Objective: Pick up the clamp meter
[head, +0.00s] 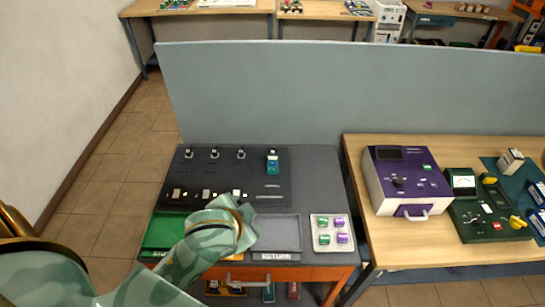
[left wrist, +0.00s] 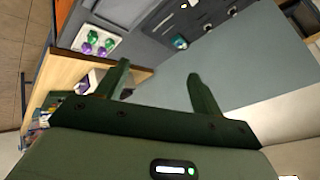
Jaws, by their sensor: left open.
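A small teal handheld device (head: 272,164), which looks like the clamp meter, stands at the right end of the black board on the grey-topped bench. It also seems to show in the left wrist view as a small teal shape (left wrist: 179,42), too small for detail. My left arm reaches in from the lower left of the head view over the bench front, and its fingers are hidden there. My right gripper is not in view.
The black board (head: 225,172) carries several small fittings. A green tray (head: 160,232), a grey RETURN tray (head: 277,230) and a white tray (head: 322,247) of green and purple pieces line the front. A partition (head: 350,90) stands behind. A purple instrument (head: 405,180) sits on the right table.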

